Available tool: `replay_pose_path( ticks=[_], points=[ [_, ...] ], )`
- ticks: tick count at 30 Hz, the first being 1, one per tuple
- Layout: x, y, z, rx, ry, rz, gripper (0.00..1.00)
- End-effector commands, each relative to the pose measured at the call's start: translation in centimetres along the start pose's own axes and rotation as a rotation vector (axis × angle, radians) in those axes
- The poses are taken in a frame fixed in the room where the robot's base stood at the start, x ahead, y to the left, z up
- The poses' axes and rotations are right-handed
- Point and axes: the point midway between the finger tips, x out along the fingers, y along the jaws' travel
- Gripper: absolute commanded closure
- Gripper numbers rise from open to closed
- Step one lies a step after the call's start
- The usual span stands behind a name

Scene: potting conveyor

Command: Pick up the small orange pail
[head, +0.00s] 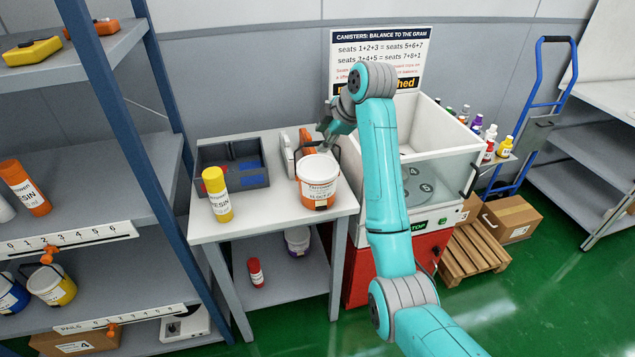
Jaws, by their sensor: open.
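A white pail with an orange lower band (317,192) stands upright near the right front of the grey worktable (270,228). It has a printed white label and a pale lid. My gripper (325,146) is open, just above and behind the pail's top at its back edge. The fingertips are small and partly lost against the pail's rim, so I cannot tell whether they touch it.
A yellow canister (217,194) and a dark divided tray (232,166) stand left of the pail. An orange object (306,140) and a white upright device (287,155) are close behind it. A clear-walled machine (437,150) stands right. A purple-banded pail (297,241) sits below.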

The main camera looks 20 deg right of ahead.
Motion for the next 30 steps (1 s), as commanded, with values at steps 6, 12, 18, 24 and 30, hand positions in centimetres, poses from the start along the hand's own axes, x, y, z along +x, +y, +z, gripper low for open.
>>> replay_pose_path(
  ticks=[6, 12, 18, 24, 30],
  points=[
    [2.8, 0.1, 0.3, 0.001, 0.001, -0.004, 0.53],
    [4.9, 0.2, 0.3, 0.001, 0.001, -0.003, 0.53],
    [5.1, 0.2, 0.3, 0.0, 0.001, -0.001, 0.53],
    [5.1, 0.2, 0.3, 0.0, 0.001, -0.001, 0.83],
    [5.1, 0.2, 0.3, 0.001, 0.001, -0.001, 1.0]
  ],
)
